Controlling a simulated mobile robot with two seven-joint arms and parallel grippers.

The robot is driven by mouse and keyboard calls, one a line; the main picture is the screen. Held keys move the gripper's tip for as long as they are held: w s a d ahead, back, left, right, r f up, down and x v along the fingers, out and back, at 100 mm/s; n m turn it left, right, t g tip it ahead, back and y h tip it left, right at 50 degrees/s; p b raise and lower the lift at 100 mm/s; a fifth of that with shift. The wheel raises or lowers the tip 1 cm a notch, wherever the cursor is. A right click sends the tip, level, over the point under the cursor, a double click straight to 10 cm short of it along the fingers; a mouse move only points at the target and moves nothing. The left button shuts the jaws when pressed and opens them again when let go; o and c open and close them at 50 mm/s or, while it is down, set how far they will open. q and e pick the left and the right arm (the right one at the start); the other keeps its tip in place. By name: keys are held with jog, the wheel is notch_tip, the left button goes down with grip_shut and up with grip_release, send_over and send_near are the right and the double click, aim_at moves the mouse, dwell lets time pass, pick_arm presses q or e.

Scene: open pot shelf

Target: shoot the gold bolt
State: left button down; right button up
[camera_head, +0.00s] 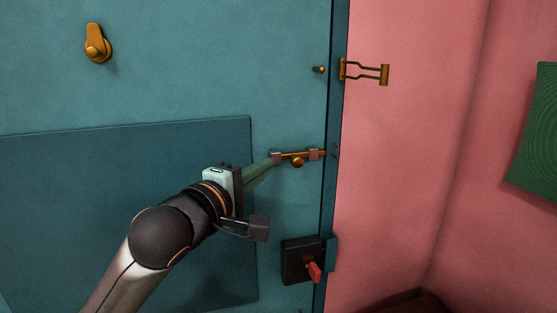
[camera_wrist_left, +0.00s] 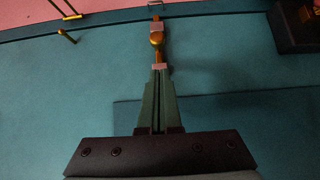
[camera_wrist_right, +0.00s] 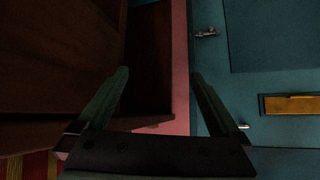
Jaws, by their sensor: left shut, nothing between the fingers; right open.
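The gold bolt (camera_head: 297,161) is a thin bar with a round knob, held in pinkish brackets near the teal door's right edge. In the left wrist view its knob (camera_wrist_left: 156,39) stands between two brackets, and the bar's tip points toward a small keeper (camera_wrist_left: 155,4) on the frame. My left gripper (camera_head: 274,161) is shut and empty. Its fingertips (camera_wrist_left: 159,70) are at the bracket on the side away from the frame, just behind the knob; contact cannot be told. My right gripper (camera_wrist_right: 158,75) is open and empty, away from the bolt, and shows only in its own wrist view.
Above the bolt are a small brass peg (camera_head: 320,69) and a hinged brass guard (camera_head: 366,72) on the frame side. A black lock box with a red handle (camera_head: 314,271) sits below. A gold turn knob (camera_head: 96,45) is at upper left. A pink wall lies right.

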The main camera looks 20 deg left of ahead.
aim_at(300, 162)
pick_arm(q)
jog(key=shift+w+d, duration=0.4)
jog(key=shift+d, duration=0.25)
jog(key=shift+w+d, duration=0.35)
jog(key=shift+d, duration=0.25)
jog(key=shift+p, duration=0.3)
jog(key=shift+w+d+r+p, duration=0.1)
jog(key=shift+w+d+p, duration=0.1)
jog(key=shift+w+d, duration=0.35)
jog(key=shift+w+d+r+p, duration=0.15)
jog(key=shift+w+d, duration=0.15)
jog(key=shift+d, duration=0.4)
jog(key=shift+w+d+f, duration=0.2)
jog(key=shift+w+d, duration=0.15)
jog(key=shift+d, duration=0.25)
jog(key=shift+f, duration=0.1)
